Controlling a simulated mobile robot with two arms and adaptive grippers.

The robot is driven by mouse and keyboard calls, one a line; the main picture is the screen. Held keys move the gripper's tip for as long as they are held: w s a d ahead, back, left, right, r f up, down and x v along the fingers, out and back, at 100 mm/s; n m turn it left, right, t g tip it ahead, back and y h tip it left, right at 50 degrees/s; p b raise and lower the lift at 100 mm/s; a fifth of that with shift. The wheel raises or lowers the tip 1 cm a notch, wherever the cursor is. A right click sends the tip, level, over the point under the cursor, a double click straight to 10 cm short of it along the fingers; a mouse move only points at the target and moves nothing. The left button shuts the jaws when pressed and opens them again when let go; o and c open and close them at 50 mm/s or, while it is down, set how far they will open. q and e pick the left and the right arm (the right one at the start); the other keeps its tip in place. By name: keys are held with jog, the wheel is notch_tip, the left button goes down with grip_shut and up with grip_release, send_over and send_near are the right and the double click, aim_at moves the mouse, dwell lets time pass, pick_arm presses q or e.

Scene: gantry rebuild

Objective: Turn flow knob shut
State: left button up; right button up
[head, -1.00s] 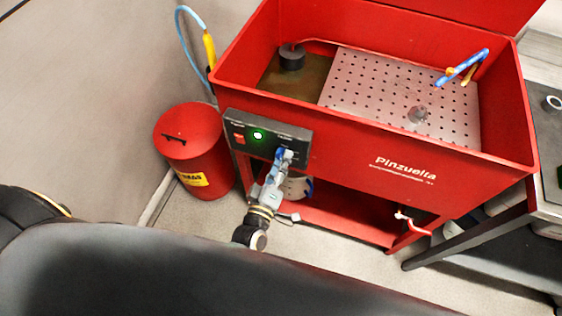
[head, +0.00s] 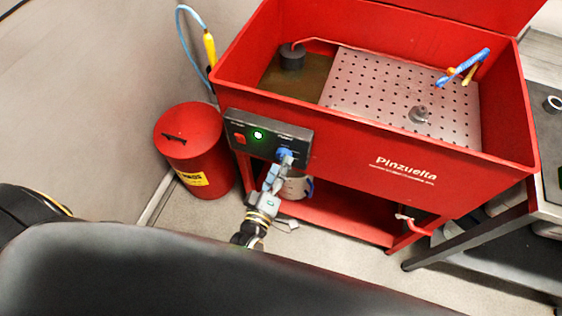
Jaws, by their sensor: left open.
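The flow knob (head: 283,153) is a small blue knob at the right end of the black control panel (head: 262,146) on the front of the red parts washer. My left gripper (head: 284,164) is open at the knob, just below and in front of it, and partly covers it. I cannot tell whether the fingers touch the knob. The knob's turned position is too small to read. A green light (head: 258,135) is lit and a red switch (head: 239,139) shows on the panel. My right gripper is not in view.
The red washer tub (head: 480,165) holds a perforated plate (head: 360,95) and a blue-and-yellow tool (head: 463,67). A red bin (head: 192,150) stands left of the washer. A red-handled drain valve (head: 413,226) sticks out low at the right. A dark bench (head: 545,200) stands at far right.

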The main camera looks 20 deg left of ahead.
pick_arm(q)
jog(key=s, duration=1)
jog(key=shift+a, duration=0.2)
jog(key=shift+s, duration=0.1)
jog(key=s+f+m+g+h, duration=0.1)
jog(key=s+f+m+g, duration=0.25)
jog(key=f, duration=0.85)
jog(key=s+f+m+g+h, duration=0.1)
jog(key=s+f+m+g, duration=0.3)
jog(key=f, duration=0.8)
jog(key=s+a+f+m+g+y, duration=0.1)
jog(key=s+a+f+m+g, duration=0.2)
jog(key=s+f, duration=0.4)
jog(key=s+a+f+m+g+y, duration=0.1)
jog(key=s+a+f+m+g, duration=0.3)
jog(key=s, duration=0.6)
jog(key=a+f+g, duration=0.2)
jog(key=a+f, duration=0.1)
jog(key=f, duration=0.1)
jog(key=shift+s+y, duration=0.3)
jog(key=shift+s, duration=0.1)
jog(key=shift+g, duration=0.25)
